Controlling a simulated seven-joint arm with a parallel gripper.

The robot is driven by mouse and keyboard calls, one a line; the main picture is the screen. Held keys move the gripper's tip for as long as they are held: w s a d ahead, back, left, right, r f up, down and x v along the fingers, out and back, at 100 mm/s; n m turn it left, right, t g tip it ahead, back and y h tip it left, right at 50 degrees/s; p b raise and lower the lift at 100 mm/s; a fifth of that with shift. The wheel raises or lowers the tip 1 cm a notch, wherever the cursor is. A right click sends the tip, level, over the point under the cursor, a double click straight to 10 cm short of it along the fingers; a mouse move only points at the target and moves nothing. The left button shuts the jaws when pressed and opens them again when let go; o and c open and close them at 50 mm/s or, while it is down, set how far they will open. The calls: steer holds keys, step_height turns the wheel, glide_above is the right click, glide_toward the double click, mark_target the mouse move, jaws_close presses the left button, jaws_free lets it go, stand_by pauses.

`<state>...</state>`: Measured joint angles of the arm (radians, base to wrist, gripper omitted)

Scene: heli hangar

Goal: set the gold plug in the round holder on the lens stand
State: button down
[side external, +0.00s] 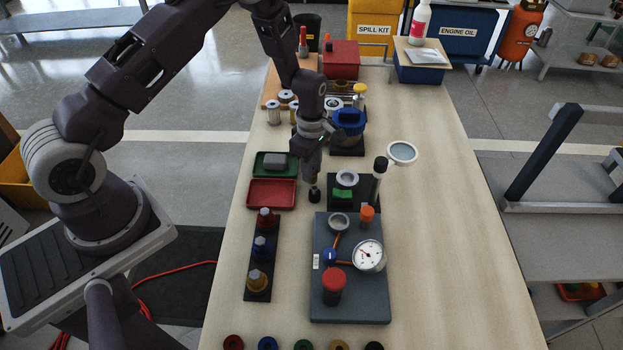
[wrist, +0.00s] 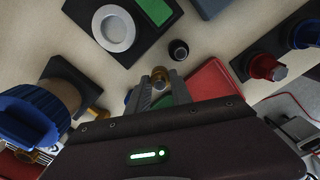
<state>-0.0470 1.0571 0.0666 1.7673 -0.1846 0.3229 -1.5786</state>
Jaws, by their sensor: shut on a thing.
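My gripper (side external: 312,177) points down over the table, left of the lens stand. In the wrist view its fingers (wrist: 161,88) are shut on a small gold plug (wrist: 160,74) at their tips. In the side view the plug cannot be made out. The lens stand has a black base (side external: 336,203), a dark post and a round lens (side external: 402,153). A pale round holder (side external: 347,178) sits on its base beside a green block (side external: 343,194). The holder also shows in the wrist view (wrist: 116,29), up and left of the plug, apart from it.
A small black round piece (side external: 314,194) stands on the table just below my gripper. A red tray (side external: 271,194) and green tray (side external: 270,164) lie to the left. A grey gauge panel (side external: 350,300) is in front. The table's right side is clear.

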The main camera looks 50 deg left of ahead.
steer(key=shift+r, duration=2.15)
steer(key=w+d+r, duration=0.3)
steer(key=w+d, duration=0.3)
steer(key=shift+w+d+f, duration=0.1)
steer(key=shift+d+f, duration=0.05)
steer(key=shift+f, duration=1)
steer(key=shift+w+d+f, duration=0.1)
steer(key=shift+d+f, duration=0.05)
steer(key=shift+f, duration=1)
steer(key=shift+s+f, duration=0.1)
steer(key=shift+f, duration=0.85)
steer(key=c, duration=1.1)
jaws_free()
